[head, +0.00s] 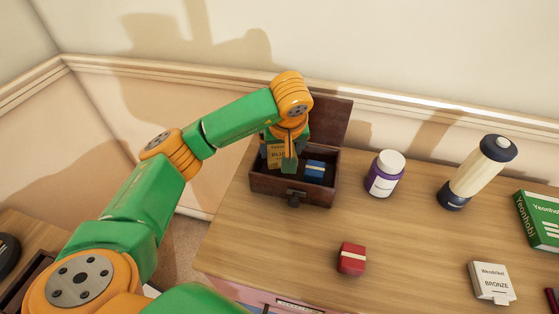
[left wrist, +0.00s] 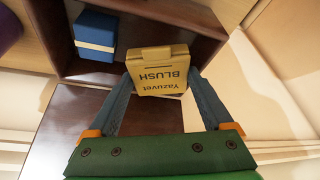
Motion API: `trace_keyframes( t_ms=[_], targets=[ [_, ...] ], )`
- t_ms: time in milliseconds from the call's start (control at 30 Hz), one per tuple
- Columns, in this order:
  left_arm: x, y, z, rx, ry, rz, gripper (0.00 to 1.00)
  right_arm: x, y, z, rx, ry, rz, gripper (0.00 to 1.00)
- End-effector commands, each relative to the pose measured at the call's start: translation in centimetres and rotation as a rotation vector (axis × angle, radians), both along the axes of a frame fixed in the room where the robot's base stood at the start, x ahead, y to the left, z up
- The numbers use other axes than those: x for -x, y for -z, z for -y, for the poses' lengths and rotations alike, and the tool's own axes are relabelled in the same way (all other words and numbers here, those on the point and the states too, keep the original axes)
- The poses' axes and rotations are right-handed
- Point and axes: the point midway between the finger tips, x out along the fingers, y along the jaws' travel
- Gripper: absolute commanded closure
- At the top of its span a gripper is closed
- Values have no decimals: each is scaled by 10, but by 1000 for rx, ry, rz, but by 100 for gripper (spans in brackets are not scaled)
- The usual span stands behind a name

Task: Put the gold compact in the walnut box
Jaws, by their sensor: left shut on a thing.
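The gold compact (left wrist: 158,72), labelled "Yazuvet BLUSH", is held between the two fingers of my left gripper (left wrist: 160,85). In the head view the compact (head: 276,156) shows at the left part of the open walnut box (head: 290,190), beside my left gripper (head: 282,155). It appears to be at or just within the box opening; whether it touches the floor of the box cannot be told. The box lid (head: 332,118) stands open at the back. A blue block with a pale band (head: 315,169) lies inside the box, to the right of the compact. My right gripper is not in view.
A purple jar (head: 384,174), a cream bottle with dark ends (head: 478,174), a green box (head: 540,220), a white bronze compact (head: 491,282) and a red block (head: 352,258) stand on the wooden table (head: 420,240). The table is clear between them.

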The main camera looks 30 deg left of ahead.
Motion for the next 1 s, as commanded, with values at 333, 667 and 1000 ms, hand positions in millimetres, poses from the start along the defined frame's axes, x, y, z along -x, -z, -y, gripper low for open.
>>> trace_keyframes(
  t_ms=[333, 667, 1000],
  targets=[
    [0, 50, 0, 1, 1, 2, 76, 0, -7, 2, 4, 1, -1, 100],
    [0, 53, 0, 1, 2, 2, 3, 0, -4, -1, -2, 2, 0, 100],
    [0, 47, 0, 1, 1, 2, 3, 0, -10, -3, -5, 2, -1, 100]
  ],
)
